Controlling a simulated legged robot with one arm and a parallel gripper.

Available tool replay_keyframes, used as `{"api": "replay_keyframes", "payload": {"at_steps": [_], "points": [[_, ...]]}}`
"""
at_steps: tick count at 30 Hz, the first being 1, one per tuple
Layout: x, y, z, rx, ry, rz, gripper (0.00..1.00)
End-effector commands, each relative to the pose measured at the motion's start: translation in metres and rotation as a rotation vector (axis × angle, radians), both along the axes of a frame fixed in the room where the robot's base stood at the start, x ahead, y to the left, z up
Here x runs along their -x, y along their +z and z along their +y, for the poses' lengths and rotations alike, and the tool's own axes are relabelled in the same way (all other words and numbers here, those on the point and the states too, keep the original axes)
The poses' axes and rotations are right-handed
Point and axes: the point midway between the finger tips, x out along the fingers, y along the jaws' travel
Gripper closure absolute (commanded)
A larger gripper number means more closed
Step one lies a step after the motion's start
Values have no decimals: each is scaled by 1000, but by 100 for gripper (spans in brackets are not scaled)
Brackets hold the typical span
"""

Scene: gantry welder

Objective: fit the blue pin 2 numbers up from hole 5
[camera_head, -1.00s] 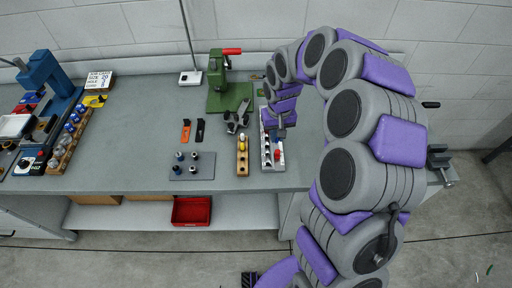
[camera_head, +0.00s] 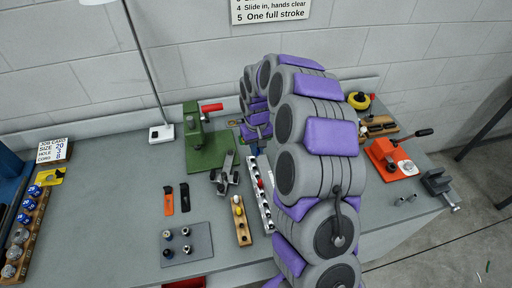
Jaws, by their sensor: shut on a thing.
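A long pale strip (camera_head: 265,208) with a row of holes lies on the bench, partly behind my arm. A red pin (camera_head: 260,183) stands in it. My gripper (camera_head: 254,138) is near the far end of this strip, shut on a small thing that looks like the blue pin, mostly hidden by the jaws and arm. The hole numbers are too small to read. A wooden block (camera_head: 243,232) with a yellow pin (camera_head: 238,209) stands just left of the strip.
A grey plate (camera_head: 200,262) with several pegs is at the front. A green press (camera_head: 205,150) with a red handle stands behind. An orange clamp (camera_head: 390,158) and a vise (camera_head: 437,183) are at right. A job card (camera_head: 54,149) and a wooden rack (camera_head: 33,225) are at left.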

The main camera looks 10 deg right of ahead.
Motion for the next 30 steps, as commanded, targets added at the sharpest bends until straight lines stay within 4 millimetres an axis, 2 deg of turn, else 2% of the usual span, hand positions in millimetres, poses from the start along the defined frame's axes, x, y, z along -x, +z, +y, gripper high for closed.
{"api": "replay_keyframes", "payload": {"at_steps": [4,9,17,30], "points": [[-9,-13,3,2,39,9,100],[-13,-19,6,1,64,12,100],[-14,-29,6,-1,66,11,100],[-13,-65,6,-1,65,15,100]]}}
